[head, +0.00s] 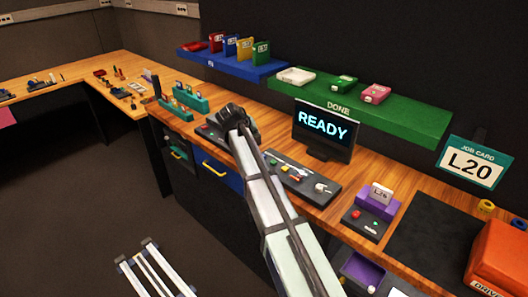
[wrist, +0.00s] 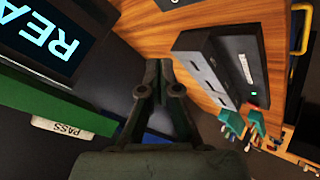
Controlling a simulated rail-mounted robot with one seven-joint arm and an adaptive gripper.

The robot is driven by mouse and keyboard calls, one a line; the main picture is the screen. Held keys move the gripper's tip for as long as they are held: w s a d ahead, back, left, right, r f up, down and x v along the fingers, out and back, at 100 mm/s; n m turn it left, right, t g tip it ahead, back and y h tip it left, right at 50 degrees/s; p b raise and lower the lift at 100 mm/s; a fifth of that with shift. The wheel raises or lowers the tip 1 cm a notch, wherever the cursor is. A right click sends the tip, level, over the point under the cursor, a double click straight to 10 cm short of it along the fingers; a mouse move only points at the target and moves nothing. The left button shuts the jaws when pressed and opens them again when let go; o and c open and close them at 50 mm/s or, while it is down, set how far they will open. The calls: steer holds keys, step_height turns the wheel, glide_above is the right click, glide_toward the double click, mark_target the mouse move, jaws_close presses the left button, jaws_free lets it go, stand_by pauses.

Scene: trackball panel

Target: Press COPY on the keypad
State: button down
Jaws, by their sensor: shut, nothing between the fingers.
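My gripper (head: 236,118) is over the bench in the head view, to the left of the screen reading READY (head: 322,124). In the wrist view its fingers (wrist: 158,68) are together with nothing between them. A dark device with grey rectangular faces (wrist: 203,72) lies to the right of the fingers, apart from them; it has a small green light. In the head view a dark unit (head: 209,132) with a red part sits just left of my gripper, partly hidden by it. No COPY label is readable, so I cannot tell which unit is the keypad.
A dark trackball panel (head: 300,182) lies right of my arm. A green DONE shelf (head: 400,117) and a blue shelf (head: 230,66) stand behind. A purple card holder (head: 376,205) and an orange box (head: 500,255) are at the right. Teal racks (head: 185,100) stand at the left.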

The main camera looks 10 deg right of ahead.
steer(key=d, duration=0.1)
steer(key=d+r, duration=0.1)
steer(key=shift+s+d+r+h, duration=0.1)
steer(key=shift+s+d+h, duration=0.05)
steer(key=shift+d+h, duration=0.15)
steer(key=shift+f+b, duration=1.85)
steer(key=shift+f, duration=2.55)
steer(key=shift+f, duration=0.1)
steer(key=shift+f+b, duration=0.35)
steer(key=shift+f+b, duration=0.3)
steer(key=shift+f, duration=0.2)
steer(key=shift+r, duration=0.2)
steer(key=shift+r+p, duration=0.4)
steer(key=shift+r, duration=0.35)
